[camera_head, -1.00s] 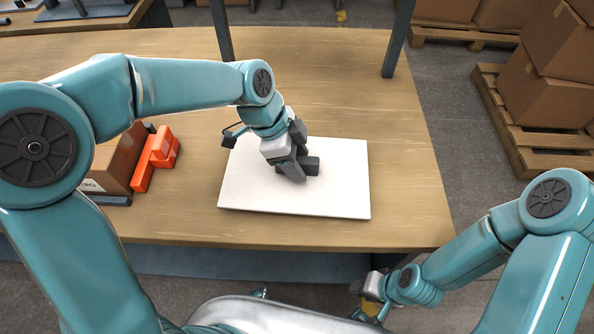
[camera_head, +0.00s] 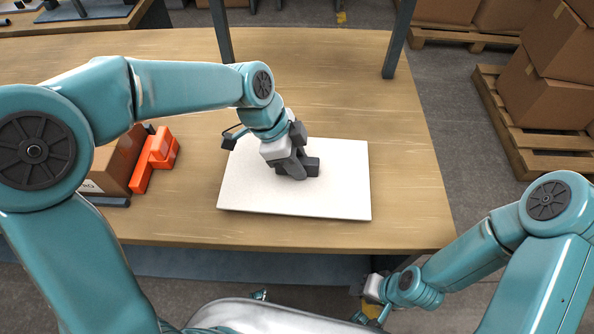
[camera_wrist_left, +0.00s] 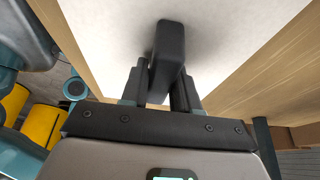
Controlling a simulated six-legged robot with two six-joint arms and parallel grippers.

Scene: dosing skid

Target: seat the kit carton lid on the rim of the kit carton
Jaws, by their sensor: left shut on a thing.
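The kit carton lid is a flat white rectangular panel (camera_head: 335,190) with a dark block-shaped handle (camera_head: 312,167) near its middle. My left gripper (camera_head: 297,166) is over the lid and shut on this handle. The left wrist view shows the handle (camera_wrist_left: 168,55) between the two fingers (camera_wrist_left: 162,85), with the white lid (camera_wrist_left: 100,35) behind it. I cannot tell whether the lid rests on something or hangs just above the table. No kit carton rim shows under it. My right gripper (camera_head: 368,312) is low at the bottom edge, and its fingers are unclear.
The lid is over a wooden table (camera_head: 400,150). A brown carton (camera_head: 115,165) and an orange object (camera_head: 155,160) stand left of it, partly behind my left arm. Dark posts (camera_head: 398,40) rise at the table's back. Boxes on pallets (camera_head: 545,85) stand at right.

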